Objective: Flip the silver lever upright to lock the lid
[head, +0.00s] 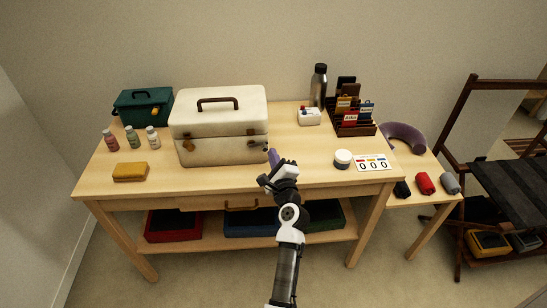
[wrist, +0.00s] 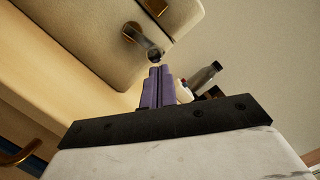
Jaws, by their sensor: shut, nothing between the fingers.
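The cream case (head: 220,125) stands on the wooden table with its lid (head: 217,104) down. A dark silver lever (wrist: 140,42) on the case's front shows large in the wrist view, tilted and not upright; its rounded end (wrist: 153,55) lies just beyond my fingertips. In the head view the lever is small at the front right of the case, partly hard to tell from my fingers. My gripper (head: 272,157) is shut and empty, its purple fingers together (wrist: 157,72) just in front of the lever. I cannot tell whether they touch it.
A brass latch (head: 188,146) sits at the case's front left. A green box (head: 143,106), small bottles (head: 132,137) and a yellow block (head: 130,172) are to the left. A white jar (head: 342,159) and number card (head: 373,163) are to the right. The table's front middle is clear.

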